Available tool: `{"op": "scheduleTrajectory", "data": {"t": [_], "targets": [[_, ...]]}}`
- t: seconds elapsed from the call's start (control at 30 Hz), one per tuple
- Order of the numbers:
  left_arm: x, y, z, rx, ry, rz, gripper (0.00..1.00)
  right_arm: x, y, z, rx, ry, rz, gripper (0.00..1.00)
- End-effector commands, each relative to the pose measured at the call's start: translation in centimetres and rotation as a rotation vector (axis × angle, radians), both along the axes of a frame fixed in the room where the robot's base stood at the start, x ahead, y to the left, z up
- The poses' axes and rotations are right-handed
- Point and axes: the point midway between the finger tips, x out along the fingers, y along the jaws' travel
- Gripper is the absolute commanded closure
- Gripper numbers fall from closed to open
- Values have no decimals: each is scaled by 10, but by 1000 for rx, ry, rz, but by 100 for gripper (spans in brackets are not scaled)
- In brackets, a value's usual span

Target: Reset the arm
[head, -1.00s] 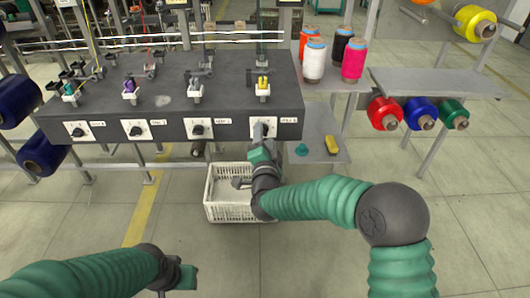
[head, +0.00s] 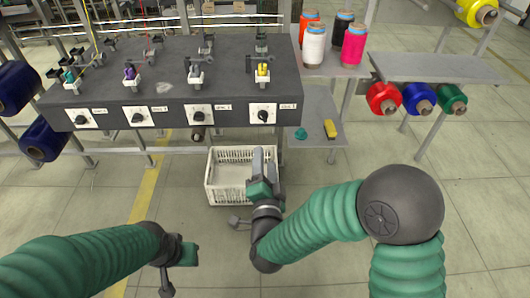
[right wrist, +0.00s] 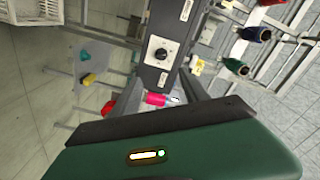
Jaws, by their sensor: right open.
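My right gripper (head: 264,160) is open and empty. It hangs over the white basket, below the front of the dark winding machine (head: 165,92), apart from the rightmost knob (head: 263,114). In the right wrist view its two fingers (right wrist: 165,110) are spread, and a knob (right wrist: 161,54) on the machine's panel lies beyond them. My left arm comes in at the lower left of the head view, with its end (head: 180,255) low over the floor. Its fingers cannot be made out clearly.
The white basket (head: 213,196) stands on the floor. A grey shelf (head: 318,108) holds a teal piece (head: 301,133) and a yellow block (head: 330,129). Thread cones, including a pink one (head: 354,44), stand above it. Red, blue and green spools hang at the right. The front floor is open.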

Motion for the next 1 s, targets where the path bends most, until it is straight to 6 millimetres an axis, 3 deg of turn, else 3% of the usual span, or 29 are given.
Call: {"op": "scheduleTrajectory", "data": {"t": [0.23,0.37,0.43,0.6,0.8,0.93,1.0], "targets": [[0,0,0,0,0,0,64,3,-2,-5,-48,43,32,47],[0,0,0,0,0,0,64,2,-15,-35,-248,226,157,47],[0,0,0,0,0,0,64,-10,-33,-59,-399,373,246,47],[0,0,0,0,0,0,64,-69,-93,-105,-677,718,430,47],[0,0,0,0,0,0,64,-154,-157,-128,-837,1042,600,47],[0,0,2,0,0,0,64,-209,-189,-129,-882,1217,703,47],[0,0,42,0,1,0,64,-205,-186,-89,-882,1207,701,47]]}}
